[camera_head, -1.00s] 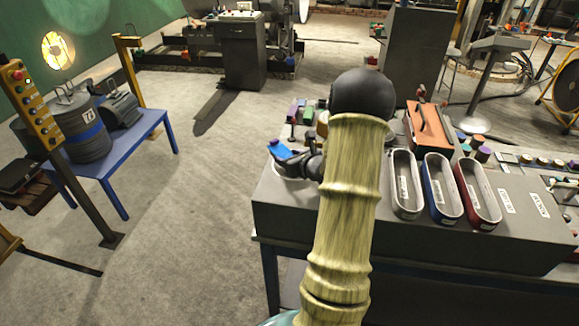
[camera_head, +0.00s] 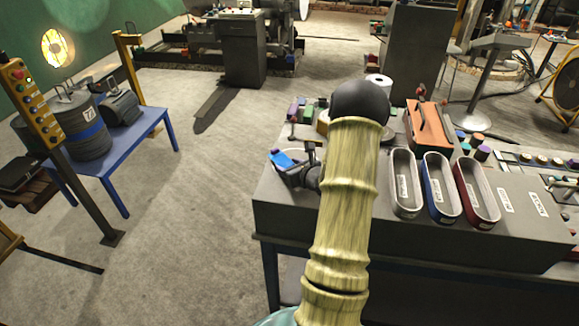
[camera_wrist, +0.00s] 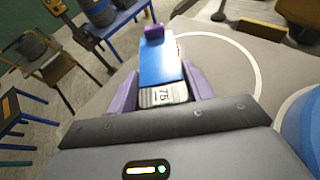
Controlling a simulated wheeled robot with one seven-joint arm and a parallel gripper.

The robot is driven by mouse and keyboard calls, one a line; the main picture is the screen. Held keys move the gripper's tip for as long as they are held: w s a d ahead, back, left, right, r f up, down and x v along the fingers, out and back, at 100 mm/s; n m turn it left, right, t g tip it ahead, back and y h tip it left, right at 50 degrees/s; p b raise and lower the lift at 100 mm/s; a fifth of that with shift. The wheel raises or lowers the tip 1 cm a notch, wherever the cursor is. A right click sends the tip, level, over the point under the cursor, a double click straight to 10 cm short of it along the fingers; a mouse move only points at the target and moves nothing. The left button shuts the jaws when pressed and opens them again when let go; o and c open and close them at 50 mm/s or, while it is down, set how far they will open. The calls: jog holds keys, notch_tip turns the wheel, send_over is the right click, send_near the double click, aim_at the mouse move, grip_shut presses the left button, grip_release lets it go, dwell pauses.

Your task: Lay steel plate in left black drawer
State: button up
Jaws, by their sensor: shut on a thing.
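My gripper (camera_head: 290,161) is over the left end of the grey bench, seen from the head. In the wrist view its purple fingers are shut on a flat blue piece (camera_wrist: 160,62) with a pale ridged end marked "75". I cannot tell whether this is the steel plate. The blue piece also shows in the head view (camera_head: 284,159). Three oval open trays stand to the right of my arm: a black-sided one (camera_head: 403,184) at left, a blue one (camera_head: 440,187) and a red one (camera_head: 478,192). The trays look empty; no separate black drawer is clear.
An orange case (camera_head: 428,128) with a handle stands behind the trays. Small coloured blocks (camera_head: 300,108) and a white roll (camera_head: 379,84) are near my elbow. A blue table (camera_head: 125,165) with a drum stands at left. Open floor lies between it and the bench (camera_head: 400,240).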

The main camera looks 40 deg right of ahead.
jog(key=o, duration=1.4)
jog(key=shift+o, duration=0.2)
jog(key=shift+s+r, duration=0.1)
jog(key=shift+r, duration=0.05)
jog(key=b+v, duration=0.2)
jog(key=v, duration=1)
jog(key=shift+b, duration=0.35)
